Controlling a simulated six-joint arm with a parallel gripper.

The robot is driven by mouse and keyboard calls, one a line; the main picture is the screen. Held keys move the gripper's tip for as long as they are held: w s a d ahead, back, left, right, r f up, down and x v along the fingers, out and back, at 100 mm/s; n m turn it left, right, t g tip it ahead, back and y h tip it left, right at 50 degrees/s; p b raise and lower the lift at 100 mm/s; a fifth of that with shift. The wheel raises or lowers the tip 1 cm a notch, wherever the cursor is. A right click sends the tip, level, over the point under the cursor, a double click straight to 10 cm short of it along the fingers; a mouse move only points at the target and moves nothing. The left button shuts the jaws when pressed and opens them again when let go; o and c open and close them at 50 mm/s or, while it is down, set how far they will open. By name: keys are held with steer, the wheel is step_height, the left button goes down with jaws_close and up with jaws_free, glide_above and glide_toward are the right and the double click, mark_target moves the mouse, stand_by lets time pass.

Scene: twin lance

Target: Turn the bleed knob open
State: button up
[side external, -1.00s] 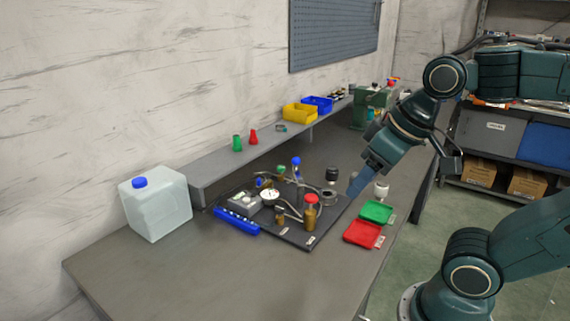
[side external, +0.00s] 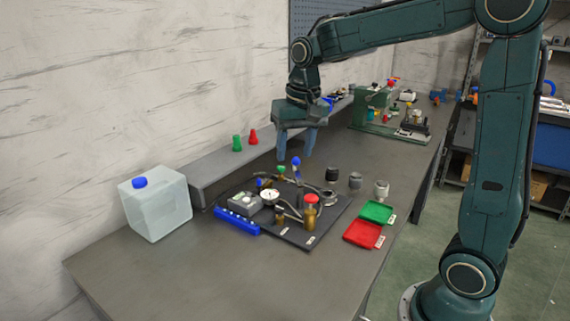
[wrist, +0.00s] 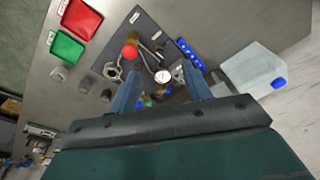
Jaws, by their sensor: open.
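A dark panel (side external: 300,236) on the bench carries pipework, a round white gauge (side external: 270,197) and several coloured knobs. A red knob (side external: 311,198) tops a brass body near the front. A blue knob (side external: 296,162) and a green knob (side external: 281,169) stand at the back. Which one is the bleed knob cannot be told from these views. My gripper (side external: 295,151) points down, open and empty, above the back of the panel. In the wrist view, the gauge (wrist: 162,76) shows between the fingers, and the red knob (wrist: 130,51) lies beyond and left of them.
A translucent jug (side external: 155,205) with a blue cap stands left of the panel. Green (side external: 377,212) and red (side external: 363,233) trays and several dark and grey cylinders (side external: 355,180) lie to its right. A raised shelf (side external: 222,172) runs along the wall. The front bench is clear.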

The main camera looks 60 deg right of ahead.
mark_target(280, 207)
steer(key=w+d+f+m+g, duration=0.1)
steer(key=w+d+f+m, duration=0.1)
steer(key=w+d+f, duration=0.3)
steer(key=w+f, duration=0.2)
steer(key=shift+w+m+g, duration=0.4)
steer(key=shift+f, duration=6.85)
steer(key=c, duration=1)
